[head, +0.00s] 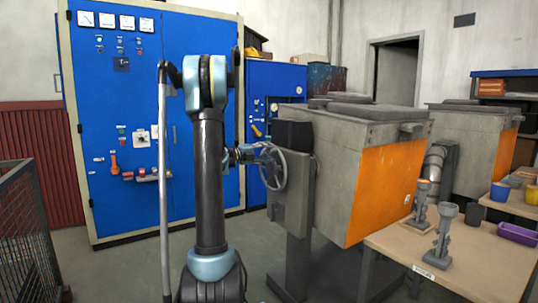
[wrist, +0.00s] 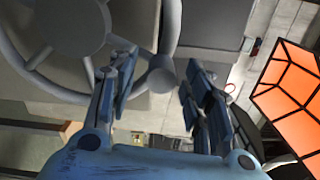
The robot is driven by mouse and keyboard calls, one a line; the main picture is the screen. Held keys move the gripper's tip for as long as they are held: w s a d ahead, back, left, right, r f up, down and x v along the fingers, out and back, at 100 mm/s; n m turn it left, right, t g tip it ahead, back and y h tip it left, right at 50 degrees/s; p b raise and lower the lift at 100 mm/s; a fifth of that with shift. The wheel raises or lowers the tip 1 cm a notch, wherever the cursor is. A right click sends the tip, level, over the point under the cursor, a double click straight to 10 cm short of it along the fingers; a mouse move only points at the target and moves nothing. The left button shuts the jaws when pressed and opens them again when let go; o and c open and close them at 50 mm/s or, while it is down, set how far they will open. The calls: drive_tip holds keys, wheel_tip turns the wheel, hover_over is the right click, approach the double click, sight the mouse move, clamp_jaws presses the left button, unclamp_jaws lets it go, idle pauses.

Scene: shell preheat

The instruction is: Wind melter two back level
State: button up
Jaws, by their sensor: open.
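The near melter (head: 390,185) is a grey box with an orange side, on a grey stand. It seems to lean a little. Its grey handwheel (head: 272,167) faces my arm. My gripper (head: 258,154) is at the wheel's left side, partly hidden by my arm in the head view. In the wrist view, my gripper (wrist: 160,66) is open. The wheel rim (wrist: 172,25) and a round handle knob (wrist: 160,76) show at the gap between its fingers. I cannot tell whether the fingers touch them. I see no readable number on the melter.
A second grey and orange melter (head: 470,150) stands behind at right. A wooden table (head: 480,262) with grey stands, cups and a purple tray (head: 517,233) is at lower right. A blue cabinet (head: 205,120) is behind my arm. A mesh cage (head: 22,235) is at left.

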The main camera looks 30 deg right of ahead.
drive_tip(key=a, duration=0.9)
drive_tip(key=shift+a, duration=0.3)
